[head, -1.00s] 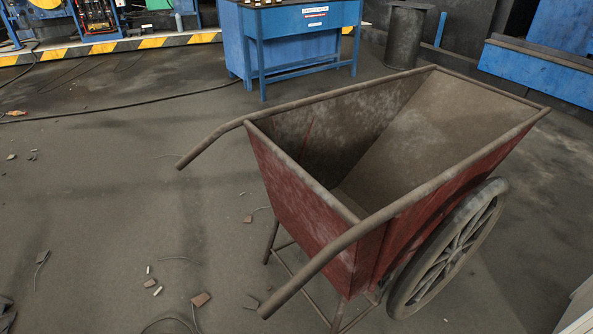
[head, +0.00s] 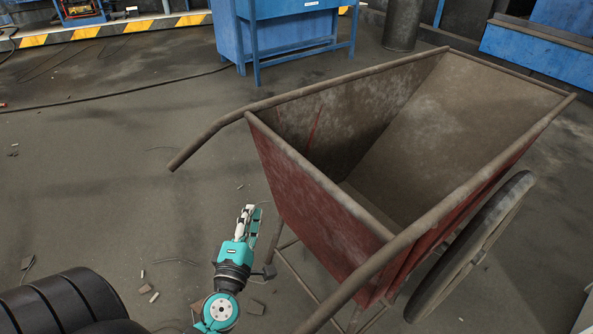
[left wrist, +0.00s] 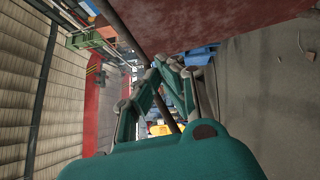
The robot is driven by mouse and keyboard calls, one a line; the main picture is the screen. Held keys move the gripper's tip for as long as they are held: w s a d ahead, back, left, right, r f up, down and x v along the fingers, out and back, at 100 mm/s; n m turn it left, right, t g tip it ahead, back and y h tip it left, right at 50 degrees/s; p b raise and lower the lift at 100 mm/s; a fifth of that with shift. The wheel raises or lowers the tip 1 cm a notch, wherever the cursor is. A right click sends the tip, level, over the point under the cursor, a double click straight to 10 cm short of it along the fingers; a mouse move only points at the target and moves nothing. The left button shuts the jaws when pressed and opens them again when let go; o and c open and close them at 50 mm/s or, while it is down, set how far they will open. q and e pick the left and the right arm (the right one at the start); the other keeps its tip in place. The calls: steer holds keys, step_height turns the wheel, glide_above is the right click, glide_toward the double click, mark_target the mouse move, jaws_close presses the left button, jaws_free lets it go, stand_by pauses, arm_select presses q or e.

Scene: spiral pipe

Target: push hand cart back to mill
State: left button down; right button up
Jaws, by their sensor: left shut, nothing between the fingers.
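The red hand cart (head: 320,200) stands on the floor in the middle and right of the head view, its tray empty, with a large spoked wheel (head: 470,250) on the right. Its left handle (head: 205,145) and near handle (head: 370,268) stick out toward me. My left gripper (head: 249,212) is shut and empty, just left of the cart's end wall and below the handles. In the left wrist view its fingers (left wrist: 160,85) are closed together, with the cart's red wall (left wrist: 190,25) above them. I cannot tell whether it touches the cart. My right gripper is out of view.
A blue workbench (head: 285,35) stands behind the cart, with a dark drum (head: 402,25) to its right. Small debris (head: 148,290) and a cable (head: 120,95) lie on the floor. The floor left of the cart is mostly open.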

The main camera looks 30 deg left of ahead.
arm_select(q)
steer(key=d+x, duration=0.1)
steer(key=x, duration=0.3)
steer(key=p+x, duration=0.1)
steer(key=x, duration=0.3)
steer(key=w+d+p+x, duration=0.1)
steer(key=x, duration=0.3)
steer(key=shift+w+d+r, duration=0.25)
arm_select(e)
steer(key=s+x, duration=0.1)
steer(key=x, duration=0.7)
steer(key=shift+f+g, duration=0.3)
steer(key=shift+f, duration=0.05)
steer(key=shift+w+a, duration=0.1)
